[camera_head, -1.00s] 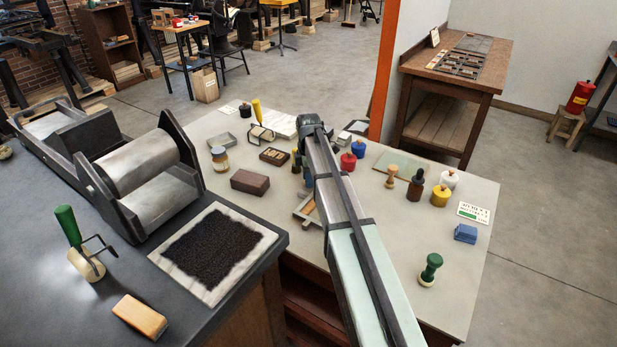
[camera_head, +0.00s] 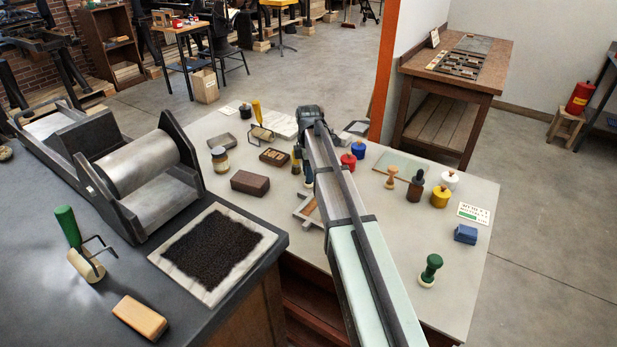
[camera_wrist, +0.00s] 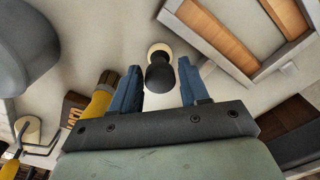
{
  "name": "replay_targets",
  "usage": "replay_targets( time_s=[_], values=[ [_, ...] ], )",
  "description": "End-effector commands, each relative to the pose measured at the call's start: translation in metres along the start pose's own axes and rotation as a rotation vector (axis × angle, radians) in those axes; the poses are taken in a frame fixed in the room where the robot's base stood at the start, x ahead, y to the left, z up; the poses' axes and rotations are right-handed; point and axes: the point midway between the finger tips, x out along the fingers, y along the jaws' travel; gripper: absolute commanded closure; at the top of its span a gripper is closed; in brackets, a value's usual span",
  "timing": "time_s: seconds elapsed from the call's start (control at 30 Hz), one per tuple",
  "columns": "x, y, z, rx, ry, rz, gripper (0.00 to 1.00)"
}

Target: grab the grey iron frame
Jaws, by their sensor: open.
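A grey frame (camera_head: 300,217) with wooden blocks inside lies on the pale table, partly hidden behind my arm in the head view. In the wrist view the grey frame (camera_wrist: 246,78) is at the upper right, to the right of my gripper and apart from it, cut off by the picture edge. My gripper (camera_wrist: 160,82) is open with blue fingers. A small black-knobbed tool with a pale base (camera_wrist: 159,75) shows between the fingers; whether they touch it I cannot tell. Nothing is held.
A yellow-handled tool (camera_wrist: 98,100) is close left of the left finger. A brown block (camera_head: 250,183), red pot (camera_head: 348,162), blue pot (camera_head: 358,148) and wooden stamp (camera_head: 391,176) stand around.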

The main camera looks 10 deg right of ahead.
Motion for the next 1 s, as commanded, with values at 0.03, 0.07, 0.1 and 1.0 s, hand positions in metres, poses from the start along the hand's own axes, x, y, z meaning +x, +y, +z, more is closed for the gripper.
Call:
replay_targets(
  time_s=[0.03, 0.07, 0.1, 1.0],
  values=[
    [-0.011, 0.001, 0.000, 0.000, 0.000, 0.002, 0.55],
    [-0.016, 0.001, 0.000, 0.000, 0.000, 0.002, 0.55],
    [-0.024, 0.001, 0.000, 0.000, 0.000, 0.002, 0.55],
    [-0.090, 0.000, 0.000, 0.000, 0.000, 0.000, 0.24]
  ],
)
